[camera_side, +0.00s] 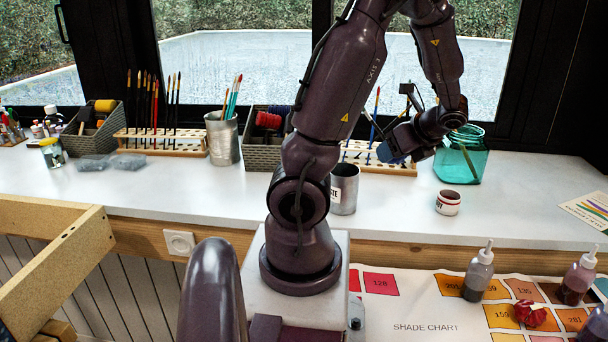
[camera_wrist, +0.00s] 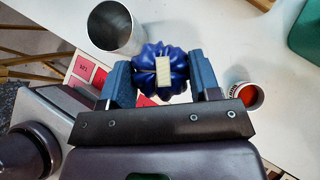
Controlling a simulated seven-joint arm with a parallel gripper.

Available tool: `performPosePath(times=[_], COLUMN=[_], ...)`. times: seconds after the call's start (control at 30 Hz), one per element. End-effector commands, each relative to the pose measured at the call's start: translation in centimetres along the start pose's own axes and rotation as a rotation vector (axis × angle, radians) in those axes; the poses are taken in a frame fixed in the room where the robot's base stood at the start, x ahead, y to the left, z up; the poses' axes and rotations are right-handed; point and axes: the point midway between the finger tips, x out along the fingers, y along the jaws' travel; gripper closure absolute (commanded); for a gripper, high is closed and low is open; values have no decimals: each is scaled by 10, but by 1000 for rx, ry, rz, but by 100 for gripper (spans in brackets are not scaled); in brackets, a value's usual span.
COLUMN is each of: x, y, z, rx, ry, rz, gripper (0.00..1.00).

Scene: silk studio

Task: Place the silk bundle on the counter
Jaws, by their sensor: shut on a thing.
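A dark blue, ribbed silk bundle (camera_wrist: 177,68) with a pale band sits between the two blue-grey fingers of my gripper (camera_wrist: 161,74) in the wrist view. The fingers are shut on its left and right sides. In the side view my gripper (camera_side: 392,151) is over the white counter (camera_side: 390,215), and only a small blue patch shows there; I cannot tell bundle from finger. The counter also shows below the bundle in the wrist view (camera_wrist: 205,30). A red bundle (camera_side: 530,314) lies on the shade chart (camera_side: 420,312).
A metal cup (camera_side: 344,188) and a small white pot (camera_side: 448,203) stand on the counter near my gripper. A teal jar (camera_side: 460,158) and a brush rack (camera_side: 375,165) are behind. Squeeze bottles (camera_side: 479,273) stand on the chart. Clear counter lies between cup and pot.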

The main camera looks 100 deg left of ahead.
Motion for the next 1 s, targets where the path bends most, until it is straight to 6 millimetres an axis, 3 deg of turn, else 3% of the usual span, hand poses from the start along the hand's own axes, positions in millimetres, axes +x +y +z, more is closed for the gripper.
performPosePath(times=[0.1,0.33,0.7,1.0], x=[7,12,62,105], y=[16,6,-71,-106], z=[-2,-2,-5,-28], rx=[-51,-76,-75,-72], ry=[0,-2,-2,0], rz=[50,76,75,74], gripper=[66,66,66,66])
